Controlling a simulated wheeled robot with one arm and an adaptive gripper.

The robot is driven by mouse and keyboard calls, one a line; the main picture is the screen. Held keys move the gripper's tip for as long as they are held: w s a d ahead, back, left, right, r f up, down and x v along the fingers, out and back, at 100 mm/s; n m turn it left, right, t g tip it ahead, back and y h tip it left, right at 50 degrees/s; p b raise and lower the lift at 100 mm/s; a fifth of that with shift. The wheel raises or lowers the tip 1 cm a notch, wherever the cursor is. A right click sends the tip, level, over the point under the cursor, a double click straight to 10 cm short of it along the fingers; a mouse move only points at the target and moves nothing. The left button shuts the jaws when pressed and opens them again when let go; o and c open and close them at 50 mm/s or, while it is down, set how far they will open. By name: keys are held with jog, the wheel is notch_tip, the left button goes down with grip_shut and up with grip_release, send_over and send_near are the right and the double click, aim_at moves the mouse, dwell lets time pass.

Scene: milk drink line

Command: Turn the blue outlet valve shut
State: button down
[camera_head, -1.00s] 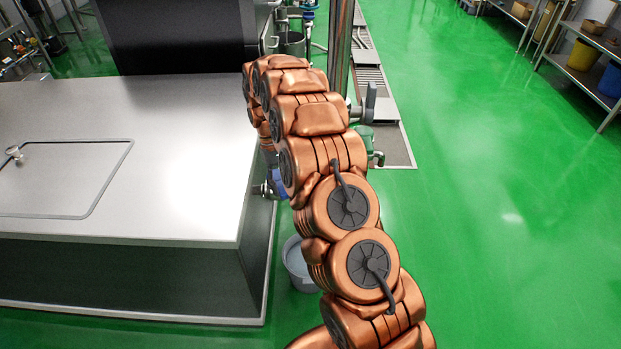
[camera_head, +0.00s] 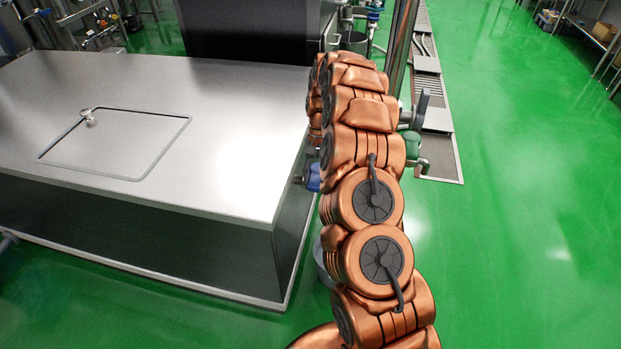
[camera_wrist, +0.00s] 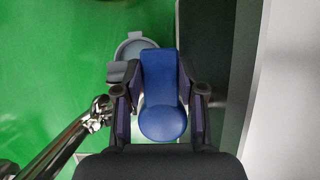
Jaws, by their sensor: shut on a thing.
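The blue outlet valve (camera_head: 313,177) shows at the right side of the steel tank, partly hidden behind my arm in the head view. In the wrist view its blue handle (camera_wrist: 162,75) fills the space between my fingers. My gripper (camera_wrist: 160,98) has one dark finger on each side of the handle and is shut on it. The handle runs lengthwise up the picture, with a rounded end nearest the palm. In the head view my gripper is hidden behind my copper arm.
The steel tank (camera_head: 220,120) with a hatch outline on top stands left of my arm. A grey bucket (camera_wrist: 130,47) is on the floor below the valve. A steel pipe (camera_wrist: 60,145) runs at lower left. Open green floor (camera_head: 530,200) lies to the right.

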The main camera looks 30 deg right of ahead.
aim_at(319, 170)
jog(key=c, duration=0.7)
grip_release()
jog(key=shift+w+r, duration=0.1)
jog(key=shift+v, duration=5.85)
jog(key=shift+r, duration=0.1)
